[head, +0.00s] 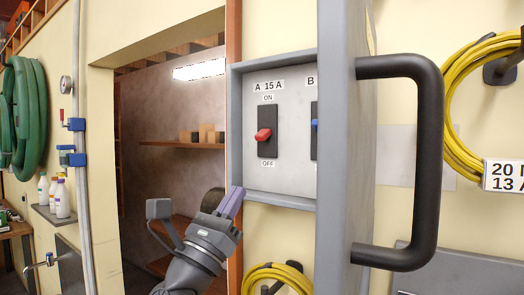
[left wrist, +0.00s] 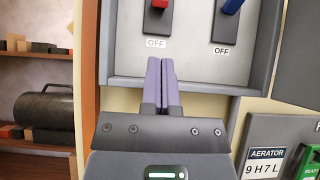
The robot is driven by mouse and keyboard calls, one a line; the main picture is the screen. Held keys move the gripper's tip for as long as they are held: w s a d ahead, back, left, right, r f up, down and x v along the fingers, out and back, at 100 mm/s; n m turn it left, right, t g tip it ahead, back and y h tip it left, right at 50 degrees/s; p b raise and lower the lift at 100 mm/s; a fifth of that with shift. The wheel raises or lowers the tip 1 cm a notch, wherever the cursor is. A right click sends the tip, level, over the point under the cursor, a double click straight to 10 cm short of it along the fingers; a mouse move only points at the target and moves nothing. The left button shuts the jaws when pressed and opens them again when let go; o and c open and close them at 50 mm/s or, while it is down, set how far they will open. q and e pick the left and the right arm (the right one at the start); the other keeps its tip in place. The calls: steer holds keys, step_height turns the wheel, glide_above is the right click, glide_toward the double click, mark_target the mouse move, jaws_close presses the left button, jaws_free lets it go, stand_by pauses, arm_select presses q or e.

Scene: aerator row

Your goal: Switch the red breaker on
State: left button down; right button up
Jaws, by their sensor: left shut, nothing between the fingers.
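The red breaker (head: 264,135) is a red lever on a black plate under the label "A 15 A", with ON above and OFF below. Its lever sits slightly below the plate's middle, toward OFF. In the left wrist view the red lever (left wrist: 158,4) shows at the top edge, cut off, above an OFF label. My left gripper (head: 236,193) is shut and empty, with purple fingers, at the lower left corner of the grey breaker box (head: 285,185), below and left of the red lever and apart from it. The fingers also show in the left wrist view (left wrist: 162,64). My right gripper is not in view.
A blue breaker (head: 314,125) labelled B is right of the red one, partly hidden by the open grey door (head: 342,190) with its big black handle (head: 428,165). A yellow hose (head: 275,275) hangs below the box. A shelf recess (head: 180,145) lies left.

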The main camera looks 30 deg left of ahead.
arm_select(q)
steer(key=p, duration=0.4)
glide_toward(269, 140)
steer(key=x, duration=0.5)
steer(key=shift+r, duration=0.15)
steer(key=shift+w+r, duration=0.25)
steer(key=shift+w, duration=0.15)
